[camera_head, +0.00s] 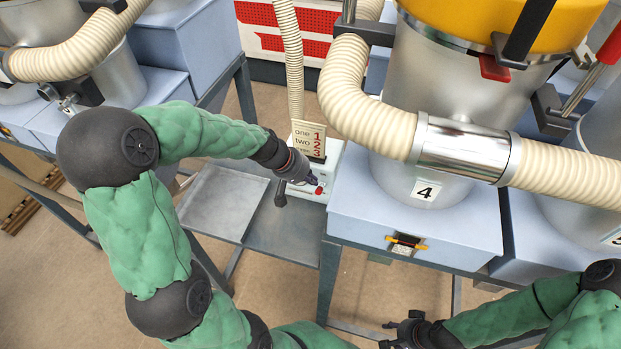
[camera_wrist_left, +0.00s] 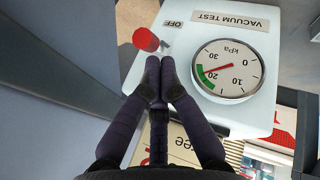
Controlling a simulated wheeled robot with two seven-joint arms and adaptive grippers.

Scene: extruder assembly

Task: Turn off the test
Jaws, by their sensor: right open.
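The vacuum test box (camera_head: 325,180) is a white panel beside the hopper base. The left wrist view shows its panel upside down, with a VACUUM TEST label (camera_wrist_left: 230,20), an OFF label (camera_wrist_left: 174,24), a round kPa gauge (camera_wrist_left: 228,70) and a red knob (camera_wrist_left: 146,39). A small grey part (camera_wrist_left: 166,46) sits beside the knob. The gauge needle points near 20, at the green band. My left gripper (camera_wrist_left: 161,72) is shut and empty, its tips just short of the knob; whether they touch is unclear. My right gripper (camera_head: 388,335) is open and empty at the lower right.
A hopper marked 4 (camera_head: 425,190) stands on a blue box (camera_head: 415,222) right of the test box. Ribbed hoses (camera_head: 350,95) hang around it. A grey tray shelf (camera_head: 225,200) is left of and below my left gripper. A number sign (camera_head: 308,140) stands behind it.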

